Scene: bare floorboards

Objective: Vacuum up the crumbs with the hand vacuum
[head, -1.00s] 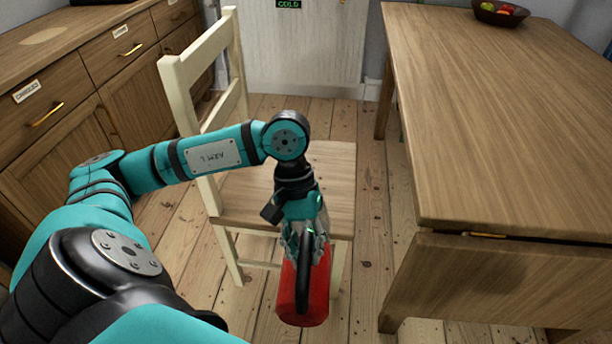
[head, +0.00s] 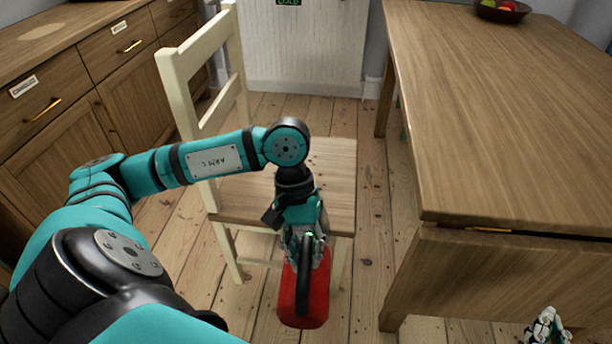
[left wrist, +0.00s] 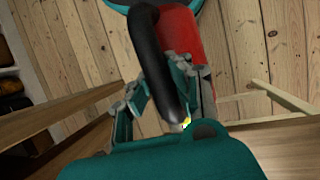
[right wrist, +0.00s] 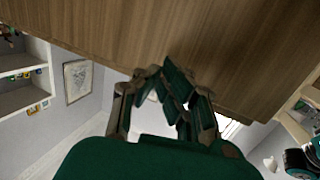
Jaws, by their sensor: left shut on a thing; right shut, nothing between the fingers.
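The hand vacuum (head: 314,301) has a red body and a black loop handle. It hangs low in front of the chair seat. My left gripper (head: 303,246) is shut on its handle; the handle (left wrist: 148,50) and red body also show in the left wrist view. The vacuum's nozzle cannot be made out. A few tiny dark specks, possibly crumbs, show on the chair seat (head: 335,192); my arm hides part of the seat. My right gripper (head: 546,328) is at the bottom right corner, beside the table's near end. It is shut and empty in the right wrist view (right wrist: 172,88).
A wooden table (head: 490,130) fills the right side, with a fruit bowl (head: 500,12) at its far end. Wooden cabinets (head: 60,110) line the left. The cream chair's backrest (head: 195,75) stands between my left arm and the far door. Bare floor lies between chair and table.

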